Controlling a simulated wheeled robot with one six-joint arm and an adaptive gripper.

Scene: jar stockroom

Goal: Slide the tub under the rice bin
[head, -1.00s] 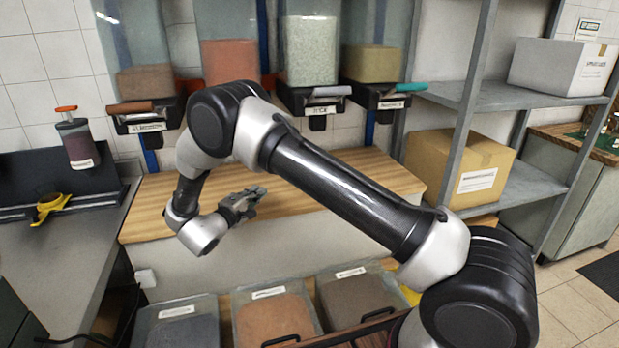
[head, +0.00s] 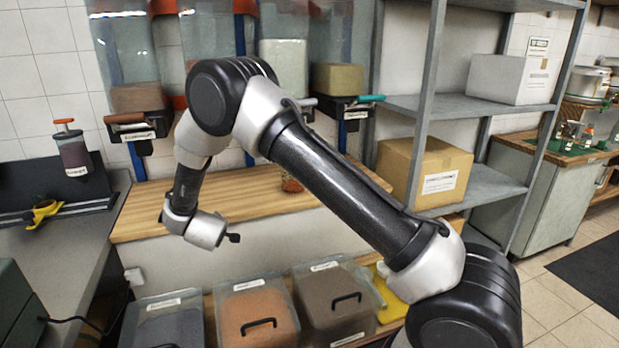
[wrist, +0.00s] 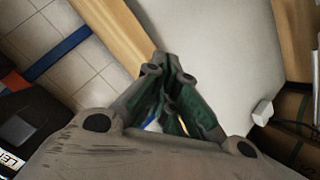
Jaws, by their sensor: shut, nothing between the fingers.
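The rice bin (head: 283,65) hangs on the wall, clear-walled and filled with white grains; my arm hides its lower front. A small reddish container (head: 291,184), perhaps the tub, stands on the wooden counter. My arm hides part of it, so I cannot tell its full shape. My gripper (head: 234,238) is left of and below this container, in front of the counter edge. In the wrist view, my gripper's fingers (wrist: 168,72) are closed together with nothing held, and no tub shows there.
The wooden counter (head: 160,212) is clear at left. Other bins (head: 335,78) hang beside the rice bin. Lidded boxes (head: 255,310) stand low in front. A metal rack (head: 420,110) with a cardboard box (head: 425,170) is at right.

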